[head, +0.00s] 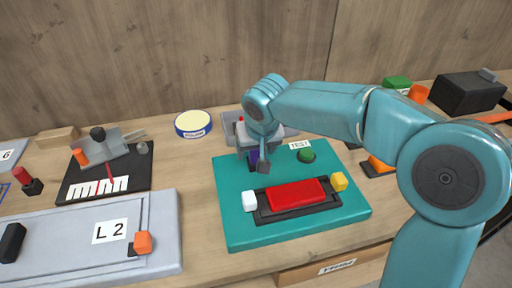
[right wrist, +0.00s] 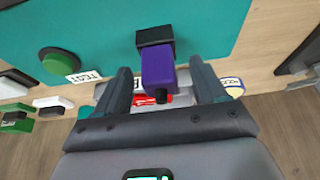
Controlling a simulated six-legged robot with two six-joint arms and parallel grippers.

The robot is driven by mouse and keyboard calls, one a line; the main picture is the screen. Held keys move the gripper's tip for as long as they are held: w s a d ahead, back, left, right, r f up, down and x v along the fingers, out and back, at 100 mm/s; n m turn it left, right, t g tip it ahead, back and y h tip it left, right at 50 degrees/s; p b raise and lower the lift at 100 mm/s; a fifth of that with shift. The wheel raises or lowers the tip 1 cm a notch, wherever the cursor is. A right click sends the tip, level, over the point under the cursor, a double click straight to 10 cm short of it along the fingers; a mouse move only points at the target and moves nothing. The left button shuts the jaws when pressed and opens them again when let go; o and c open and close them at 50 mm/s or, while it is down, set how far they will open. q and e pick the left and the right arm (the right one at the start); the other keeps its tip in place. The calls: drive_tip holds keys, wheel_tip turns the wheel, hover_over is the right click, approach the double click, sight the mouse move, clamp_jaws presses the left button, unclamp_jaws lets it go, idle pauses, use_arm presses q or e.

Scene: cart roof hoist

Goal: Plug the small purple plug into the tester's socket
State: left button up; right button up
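The tester is a teal board (head: 235,215) with a green TEST button (head: 306,156) and a red block (head: 296,194) in a black frame. The small purple plug (right wrist: 158,68) meets the black socket block (right wrist: 153,36) on the teal board in the right wrist view; I cannot tell how deep it sits. In the head view only a sliver of purple (head: 253,156) shows below my right gripper (head: 259,164). In the right wrist view the right gripper (right wrist: 163,85) is open, one finger on each side of the plug with gaps. My left gripper is not in view.
A round blue tin (head: 193,124) is behind left, and a grey L2 panel (head: 75,265) is at front left.

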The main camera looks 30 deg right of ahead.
drive_tip(key=p+v, duration=0.2)
drive_tip(key=v, duration=1.4)
drive_tip(key=shift+r, duration=0.2)
drive_tip(key=shift+s, duration=0.15)
